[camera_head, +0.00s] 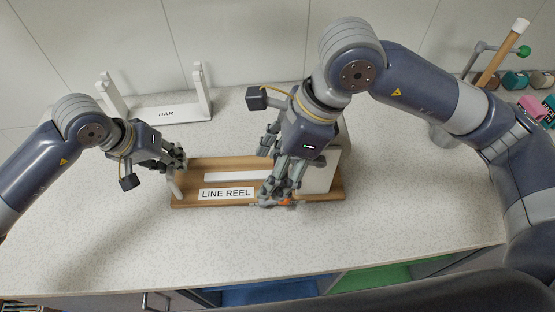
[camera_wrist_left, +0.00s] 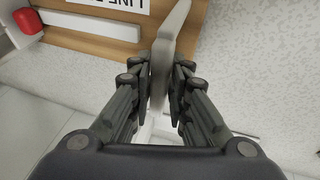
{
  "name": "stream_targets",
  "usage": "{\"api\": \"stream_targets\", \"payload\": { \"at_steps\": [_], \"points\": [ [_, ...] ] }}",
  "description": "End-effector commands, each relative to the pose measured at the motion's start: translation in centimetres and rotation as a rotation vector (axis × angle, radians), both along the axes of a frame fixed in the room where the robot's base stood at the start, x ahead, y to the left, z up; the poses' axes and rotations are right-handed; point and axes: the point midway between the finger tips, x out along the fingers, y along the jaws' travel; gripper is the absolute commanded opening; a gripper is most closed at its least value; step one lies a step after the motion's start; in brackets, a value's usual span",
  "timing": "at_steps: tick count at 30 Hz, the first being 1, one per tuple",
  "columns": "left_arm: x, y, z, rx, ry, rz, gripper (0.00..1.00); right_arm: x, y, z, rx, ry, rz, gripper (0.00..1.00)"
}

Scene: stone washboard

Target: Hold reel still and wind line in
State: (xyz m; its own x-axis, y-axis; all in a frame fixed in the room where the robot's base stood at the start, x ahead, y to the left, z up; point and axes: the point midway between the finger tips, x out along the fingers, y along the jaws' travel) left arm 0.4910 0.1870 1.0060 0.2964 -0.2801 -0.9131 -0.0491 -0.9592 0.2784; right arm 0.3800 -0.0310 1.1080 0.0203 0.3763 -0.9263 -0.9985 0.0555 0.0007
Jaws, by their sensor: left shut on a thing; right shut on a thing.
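The line reel is a wooden board (camera_head: 240,164) labelled LINE REEL, lying on the counter. A pale upright post (camera_head: 175,186) stands at its left end. My left gripper (camera_head: 179,165) is shut on this post; the left wrist view shows the pale post (camera_wrist_left: 171,42) between both fingers. My right gripper (camera_head: 272,199) is shut at the board's front edge, right of the label. A small orange part (camera_head: 287,202) shows at its fingertips, probably a handle; the fingers hide most of it. A white block (camera_head: 319,174) stands on the board's right part. I cannot make out any line.
A white stand marked BAR (camera_head: 166,113) is behind the board at the left. A rack with a wooden rod (camera_head: 502,52) and several coloured items stand at the back right. The counter (camera_head: 420,220) is clear in front and right of the board.

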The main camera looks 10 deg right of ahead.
Motion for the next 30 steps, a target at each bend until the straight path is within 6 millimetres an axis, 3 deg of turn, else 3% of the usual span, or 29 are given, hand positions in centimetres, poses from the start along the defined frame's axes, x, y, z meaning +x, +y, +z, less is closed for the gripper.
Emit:
{"api": "stream_targets", "payload": {
  "at_steps": [1, 16, 17, 19, 30],
  "points": [
    [-0.29, -0.78, 0.12, -0.017, 0.003, -0.012, 0.00, 0.07, 0.41, -0.03, 0.012, -0.003, 0.001, 0.19],
    [-0.30, -0.81, 0.11, -0.018, 0.003, -0.012, 0.00, 0.10, 0.48, -0.19, 0.013, -0.003, 0.001, 0.19],
    [-0.30, -0.81, 0.11, -0.018, 0.003, -0.012, 0.00, 0.10, 0.49, -0.18, 0.013, -0.003, 0.001, 0.64],
    [-0.29, -0.75, 0.09, -0.016, 0.003, -0.012, 0.00, 0.09, 0.48, -0.17, 0.013, -0.003, 0.001, 0.80],
    [-0.11, -0.27, 0.06, -0.007, 0.003, -0.003, 0.00, 0.06, 0.29, -0.16, 0.008, -0.002, 0.001, 0.82]
  ]
}}
